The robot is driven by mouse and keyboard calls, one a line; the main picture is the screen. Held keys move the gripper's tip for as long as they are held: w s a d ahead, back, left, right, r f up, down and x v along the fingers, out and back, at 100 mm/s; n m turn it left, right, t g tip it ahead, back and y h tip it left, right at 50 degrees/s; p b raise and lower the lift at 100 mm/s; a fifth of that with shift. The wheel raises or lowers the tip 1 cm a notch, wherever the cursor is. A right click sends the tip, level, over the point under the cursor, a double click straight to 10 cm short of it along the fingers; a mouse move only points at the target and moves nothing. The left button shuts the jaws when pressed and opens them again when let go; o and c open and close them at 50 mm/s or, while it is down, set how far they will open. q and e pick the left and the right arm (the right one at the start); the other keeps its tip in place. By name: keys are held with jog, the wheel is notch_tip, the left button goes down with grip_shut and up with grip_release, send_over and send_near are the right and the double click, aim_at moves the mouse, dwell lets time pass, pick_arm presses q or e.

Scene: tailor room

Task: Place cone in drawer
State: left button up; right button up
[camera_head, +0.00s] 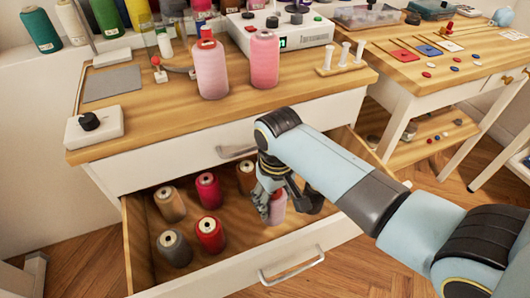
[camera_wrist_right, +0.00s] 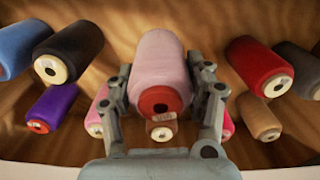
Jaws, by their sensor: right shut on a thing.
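My right gripper (camera_head: 284,203) reaches down into the open wooden drawer (camera_head: 240,266). It is shut on a pink cone (camera_head: 277,209), partly hidden by the fingers. In the right wrist view the fingers (camera_wrist_right: 160,84) sit on either side of the pink cone (camera_wrist_right: 158,62), whose red end faces the camera. The cone is inside the drawer space; I cannot tell whether it touches the floor. Several other cones stand upright in the drawer, among them a red cone (camera_head: 210,234), a grey cone (camera_head: 174,248) and a brown cone (camera_head: 170,204). My left gripper is not in view.
Two pink cones (camera_head: 212,68) (camera_head: 264,60) stand on the tabletop (camera_head: 150,120) above the drawer. A white machine (camera_head: 280,37) is behind them. In the right wrist view, a black cone (camera_wrist_right: 70,52) and a red cone (camera_wrist_right: 258,66) flank the gripper.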

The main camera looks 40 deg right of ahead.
jog(key=shift+w+a+f, duration=0.6)
jog(key=shift+w+a, duration=0.05)
jog(key=shift+w, duration=0.1)
notch_tip(320, 180, down, 4)
jog(key=shift+f+b, duration=0.1)
jog(key=shift+b, duration=0.95)
jog(key=o, duration=1.4)
notch_tip(320, 180, up, 12)
jog(key=p, duration=0.4)
jog(key=shift+d, duration=0.1)
